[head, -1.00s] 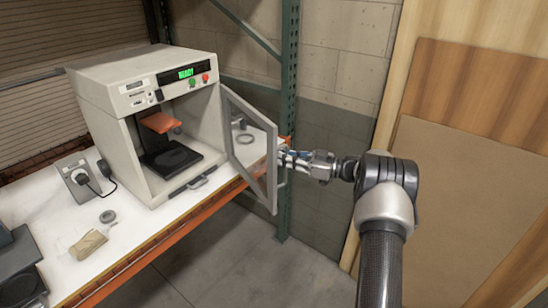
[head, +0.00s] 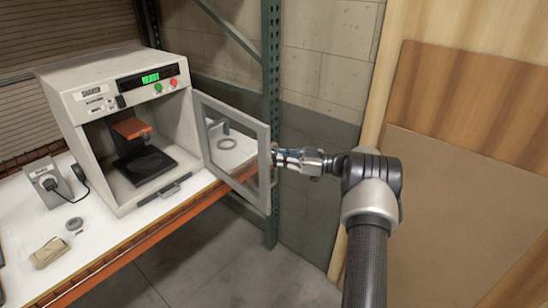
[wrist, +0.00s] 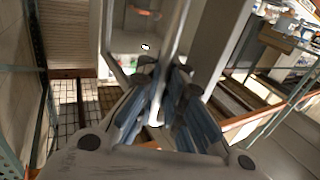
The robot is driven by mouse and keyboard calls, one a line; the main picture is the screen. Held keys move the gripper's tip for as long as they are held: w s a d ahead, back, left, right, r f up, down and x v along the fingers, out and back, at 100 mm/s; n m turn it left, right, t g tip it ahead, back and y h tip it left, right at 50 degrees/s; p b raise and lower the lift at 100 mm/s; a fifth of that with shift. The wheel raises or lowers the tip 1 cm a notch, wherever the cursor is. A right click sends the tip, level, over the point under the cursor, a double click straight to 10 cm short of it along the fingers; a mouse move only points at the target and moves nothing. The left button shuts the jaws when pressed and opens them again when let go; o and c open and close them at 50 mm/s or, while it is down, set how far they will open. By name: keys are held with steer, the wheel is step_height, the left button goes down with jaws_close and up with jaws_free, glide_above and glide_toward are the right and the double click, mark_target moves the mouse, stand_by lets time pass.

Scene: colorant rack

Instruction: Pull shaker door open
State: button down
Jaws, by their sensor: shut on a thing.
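The shaker (head: 112,100) is a beige box with a lit green display, standing on a white-topped bench. Its door (head: 262,172) is a grey frame with a clear pane, swung open to the right of the cabinet. In the wrist view, the blue-padded fingers (wrist: 165,108) close about the door's edge (wrist: 178,45). The exact contact is partly hidden.
The bench (head: 110,228) has an orange front beam. A grey socket box (head: 48,184), a tan block (head: 49,252) and small rings lie on it. A green rack post (head: 271,100) stands behind the door. Wooden panels (head: 460,110) lean at right. Floor before the bench is clear.

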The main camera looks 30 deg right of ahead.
steer(key=shift+s+f, duration=0.1)
steer(key=shift+f, duration=0.1)
steer(key=c, duration=1.8)
jaws_free()
steer(key=shift+s+d+r, duration=0.1)
steer(key=shift+s+d, duration=0.05)
steer(key=shift+d, duration=0.05)
steer(key=shift+o, duration=0.5)
steer(key=shift+a+r, duration=0.1)
steer(key=v, duration=1.2)
